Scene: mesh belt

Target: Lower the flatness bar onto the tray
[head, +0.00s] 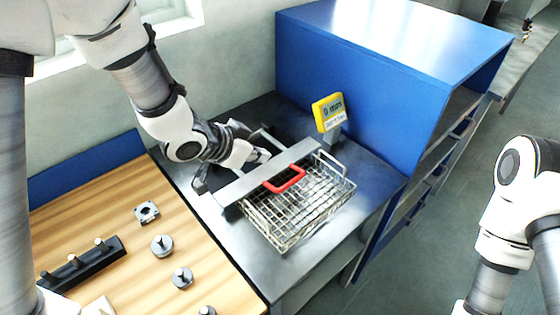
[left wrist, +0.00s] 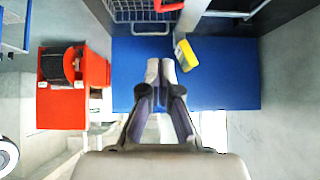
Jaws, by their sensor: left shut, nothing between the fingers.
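The flatness bar (head: 243,190) is a flat grey strip with a red handle (head: 285,180). In the head view it lies across the back-left part of the wire mesh tray (head: 290,229); I cannot tell whether it touches the rim. My left gripper (head: 262,156) is just behind the bar, shut and empty. In the left wrist view its fingertips (left wrist: 161,69) are together, apart from the red handle (left wrist: 168,6) and the tray (left wrist: 146,16) at the top edge. My right arm stands at the right; its gripper is out of view.
A yellow sign (head: 327,111) stands behind the tray, beside a blue cabinet (head: 335,79). Left of the metal surface (head: 337,246), a wooden table (head: 110,185) holds several small metal parts and a black pegged rack (head: 83,263). A red machine (left wrist: 75,75) shows in the left wrist view.

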